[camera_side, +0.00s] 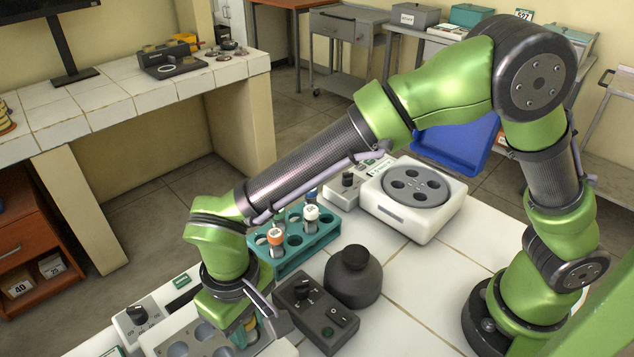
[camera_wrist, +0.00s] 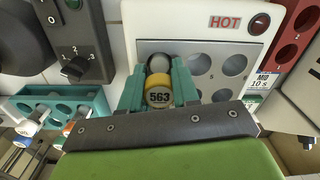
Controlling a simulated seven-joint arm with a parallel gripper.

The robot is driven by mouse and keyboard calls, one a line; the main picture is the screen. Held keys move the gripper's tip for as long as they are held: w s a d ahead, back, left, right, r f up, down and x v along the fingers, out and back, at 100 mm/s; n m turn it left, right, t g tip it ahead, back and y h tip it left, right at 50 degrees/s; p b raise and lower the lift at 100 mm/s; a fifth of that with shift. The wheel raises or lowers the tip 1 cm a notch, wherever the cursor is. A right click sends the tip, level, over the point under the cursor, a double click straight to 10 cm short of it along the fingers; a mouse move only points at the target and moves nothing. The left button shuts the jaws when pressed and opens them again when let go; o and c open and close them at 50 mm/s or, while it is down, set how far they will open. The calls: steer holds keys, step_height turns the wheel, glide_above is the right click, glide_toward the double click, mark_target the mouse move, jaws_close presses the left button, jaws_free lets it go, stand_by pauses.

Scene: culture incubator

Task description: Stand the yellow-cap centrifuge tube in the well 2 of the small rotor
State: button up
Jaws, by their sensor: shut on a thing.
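The yellow-cap centrifuge tube (camera_wrist: 158,97), marked 563 on its cap, is between the teal fingers of my gripper (camera_wrist: 158,86) in the wrist view. My gripper (camera_side: 249,328) is shut on it, over the heating block at the bottom of the side view. The tube's lower part is mostly hidden, so I cannot tell whether it is in a well. The small rotor (camera_side: 430,196) is a grey disc with several dark wells, in a white centrifuge (camera_side: 399,222) with its blue lid (camera_side: 459,146) raised. Its well numbers are not readable.
The heating block (camera_wrist: 185,21) is marked HOT and has numbered wells. A teal rack (camera_side: 293,265) holds orange-, white- and blue-capped tubes. A dark bottle (camera_side: 354,281) and a black control box (camera_side: 316,318) stand between my gripper and the centrifuge. A red rack (camera_wrist: 294,38) is at the right.

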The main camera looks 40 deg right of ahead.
steer(key=r, duration=0.9)
steer(key=shift+w+d+r, duration=0.2)
steer(key=shift+w, duration=0.05)
steer(key=w+d+r+m, duration=0.1)
steer(key=w+d+m, duration=0.1)
steer(key=w+d, duration=0.45)
steer(key=w+d+r+m, duration=0.2)
steer(key=w+d+m, duration=0.1)
steer(key=d, duration=0.6)
steer(key=w+d+m, duration=0.2)
steer(key=d+m, duration=0.2)
steer(key=d, duration=1.2)
steer(key=s+d+m, duration=0.2)
steer(key=s+d, duration=0.1)
steer(key=d, duration=0.4)
steer(key=s+d+m, duration=0.1)
steer(key=s+d, duration=0.3)
steer(key=d, duration=0.3)
step_height(320, 180, down, 6)
steer(key=shift+w+f, duration=0.2)
steer(key=shift+w, duration=0.05)
steer(key=shift+f, duration=0.4)
steer(key=shift+f, duration=0.75)
